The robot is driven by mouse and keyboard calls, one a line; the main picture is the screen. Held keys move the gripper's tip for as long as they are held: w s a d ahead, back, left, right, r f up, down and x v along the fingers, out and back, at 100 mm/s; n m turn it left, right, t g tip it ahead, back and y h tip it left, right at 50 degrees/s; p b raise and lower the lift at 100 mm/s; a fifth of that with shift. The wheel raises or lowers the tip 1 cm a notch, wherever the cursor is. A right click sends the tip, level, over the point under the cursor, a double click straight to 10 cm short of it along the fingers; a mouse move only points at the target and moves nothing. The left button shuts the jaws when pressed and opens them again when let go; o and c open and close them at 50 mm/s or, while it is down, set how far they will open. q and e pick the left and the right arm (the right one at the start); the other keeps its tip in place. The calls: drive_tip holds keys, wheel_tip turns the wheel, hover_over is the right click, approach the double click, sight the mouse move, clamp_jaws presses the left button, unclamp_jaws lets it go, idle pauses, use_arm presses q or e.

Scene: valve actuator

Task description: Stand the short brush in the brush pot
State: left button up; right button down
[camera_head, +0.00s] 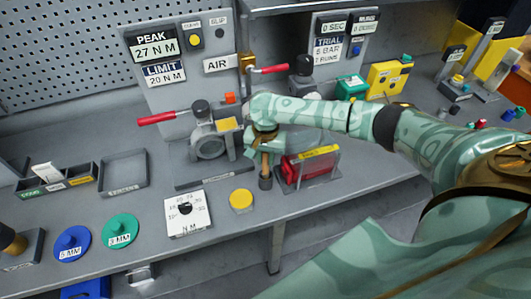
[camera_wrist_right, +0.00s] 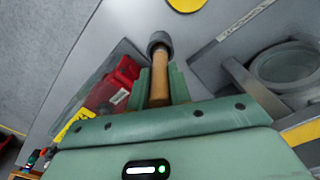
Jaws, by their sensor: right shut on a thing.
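My right gripper (camera_head: 264,152) is shut on the wooden handle of the short brush (camera_head: 265,165), near the bench's front edge. The handle points down from the fingers. In the right wrist view the brush (camera_wrist_right: 160,84) runs between the fingers (camera_wrist_right: 160,88) to a dark grey round end. I cannot tell whether that grey piece is the brush's own head or the brush pot around it. No other brush pot can be made out. My left gripper is not in view.
A bin with red contents and a yellow label (camera_head: 319,152) stands right beside the gripper. A grey valve body (camera_head: 209,147) with a red lever is at its left. A yellow disc (camera_head: 241,200) and a white dial plate (camera_head: 187,212) lie in front. An empty tray (camera_head: 123,186) is further left.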

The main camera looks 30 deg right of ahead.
drive_tip(key=shift+f, duration=0.1)
drive_tip(key=c, duration=1.2)
unclamp_jaws()
wheel_tip(320, 180, up, 16)
drive_tip(key=p, duration=0.5)
